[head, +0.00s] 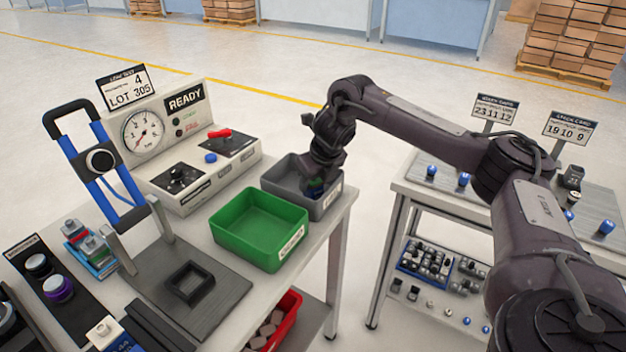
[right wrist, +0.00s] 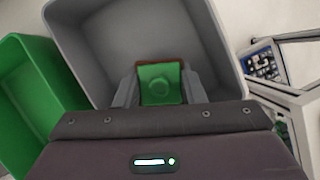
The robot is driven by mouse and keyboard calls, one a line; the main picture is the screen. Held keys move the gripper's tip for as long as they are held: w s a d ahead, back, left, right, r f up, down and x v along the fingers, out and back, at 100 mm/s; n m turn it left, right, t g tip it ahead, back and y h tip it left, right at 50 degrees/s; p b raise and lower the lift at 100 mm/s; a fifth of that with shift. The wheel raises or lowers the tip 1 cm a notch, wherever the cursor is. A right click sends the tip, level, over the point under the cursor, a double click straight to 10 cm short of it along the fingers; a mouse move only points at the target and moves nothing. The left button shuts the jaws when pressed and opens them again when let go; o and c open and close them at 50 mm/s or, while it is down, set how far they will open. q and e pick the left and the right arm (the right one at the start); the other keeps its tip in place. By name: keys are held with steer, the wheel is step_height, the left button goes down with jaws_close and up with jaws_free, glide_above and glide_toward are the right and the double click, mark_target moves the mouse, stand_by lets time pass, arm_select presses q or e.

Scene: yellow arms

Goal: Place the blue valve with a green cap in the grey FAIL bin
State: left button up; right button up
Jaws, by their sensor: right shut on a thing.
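My right gripper (head: 317,184) reaches down into the grey bin (head: 328,206) at the back right of the workbench. A bit of the valve (head: 316,188) shows low at the fingers in the head view. The valve is inside the grey bin's opening; I cannot tell whether it touches the bin floor. The wrist view shows the grey bin's inner walls (right wrist: 115,45) around it. My left gripper is not in view.
A green bin (head: 246,246) stands right beside the grey bin. A READY test station with a gauge (head: 142,133) and a blue-framed press (head: 95,170) stand to the left. A side table (head: 455,205) with several blue-topped valves stands at right, across a gap.

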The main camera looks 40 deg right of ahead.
mark_target(318, 182)
steer(key=o, duration=1)
steer(key=shift+f, duration=0.1)
steer(key=v, duration=0.5)
steer(key=p+v, duration=0.4)
steer(key=v, duration=0.3)
